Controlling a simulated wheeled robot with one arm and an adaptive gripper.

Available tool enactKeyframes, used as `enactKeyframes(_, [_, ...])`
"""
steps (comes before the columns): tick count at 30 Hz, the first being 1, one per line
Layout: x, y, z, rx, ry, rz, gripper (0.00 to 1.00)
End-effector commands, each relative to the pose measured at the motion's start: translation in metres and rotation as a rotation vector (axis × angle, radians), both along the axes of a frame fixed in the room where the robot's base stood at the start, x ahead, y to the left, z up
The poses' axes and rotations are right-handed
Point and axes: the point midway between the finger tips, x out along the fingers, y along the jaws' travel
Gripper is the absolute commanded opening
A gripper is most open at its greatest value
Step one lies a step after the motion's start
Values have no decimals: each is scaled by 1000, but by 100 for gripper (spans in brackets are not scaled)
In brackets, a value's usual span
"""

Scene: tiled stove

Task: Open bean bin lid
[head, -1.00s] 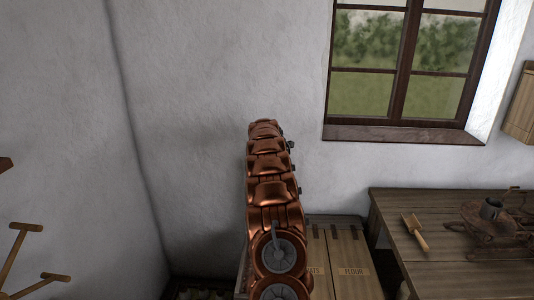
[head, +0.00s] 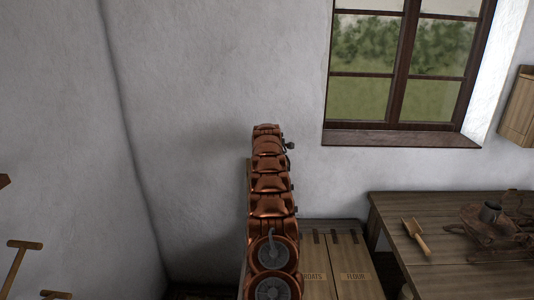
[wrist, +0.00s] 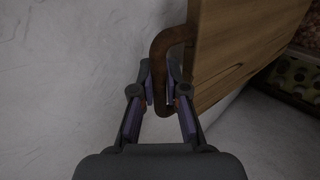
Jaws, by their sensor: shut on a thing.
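My gripper (wrist: 160,97) is shut on a curved brown handle (wrist: 161,45) in the wrist view. The handle is fixed to a wooden panel, the bean bin lid (wrist: 235,45), at the upper right. The lid stands tilted up, with pale wall behind it. In the head view my copper arm covers the gripper and most of the lid. Only a thin wooden edge of the lid (head: 249,175) shows left of the arm. The wooden bin chest (head: 318,262) is partly hidden by the arm; its OATS and FLOUR lids are flat. The bean compartment is hidden there.
The wall with a window (head: 400,70) is behind. Wooden handles (head: 22,247) stick up at the lower left. A spotted, dark-holed surface (wrist: 290,75) shows in the wrist view.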

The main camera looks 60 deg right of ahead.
Motion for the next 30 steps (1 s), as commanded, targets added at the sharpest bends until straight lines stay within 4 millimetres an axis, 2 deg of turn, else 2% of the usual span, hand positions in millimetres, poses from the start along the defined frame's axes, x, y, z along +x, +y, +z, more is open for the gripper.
enactKeyframes(25, [1,-6,0,-2,-1,5,0])
enactKeyframes(26, [1,-6,0,-2,-1,5,15])
enactKeyframes(30, [-1,-7,0,-2,-1,4,30])
